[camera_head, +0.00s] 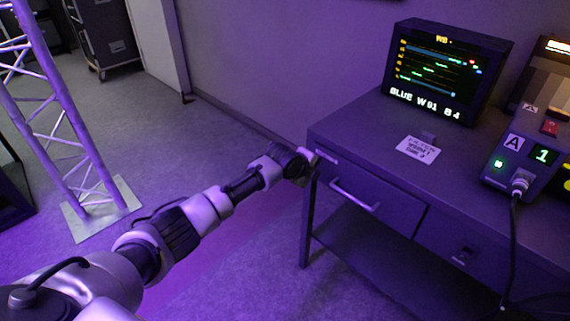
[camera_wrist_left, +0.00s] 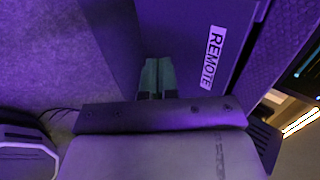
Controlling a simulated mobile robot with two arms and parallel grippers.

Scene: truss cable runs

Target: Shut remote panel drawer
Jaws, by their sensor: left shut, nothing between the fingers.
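The remote panel drawer (camera_head: 375,200) is the left drawer of the grey desk, with a pale bar handle (camera_head: 354,195) on its front. It looks close to flush with the desk front; I cannot tell if a small gap is left. In the left wrist view its front (camera_wrist_left: 185,35) carries a white REMOTE label (camera_wrist_left: 213,57). My left gripper (camera_head: 312,168) is at the drawer's left end, by the desk's front left corner. Its fingers, seen in the left wrist view (camera_wrist_left: 157,75), are together and empty, against or just in front of the drawer front, beside the label. My right gripper is out of view.
On the desk (camera_head: 345,125) stand a monitor (camera_head: 440,70), a paper note (camera_head: 418,149) and a control box (camera_head: 525,150) with a hanging cable. A second drawer (camera_head: 475,250) is to the right. A truss tower (camera_head: 75,120) stands left. The floor between is clear.

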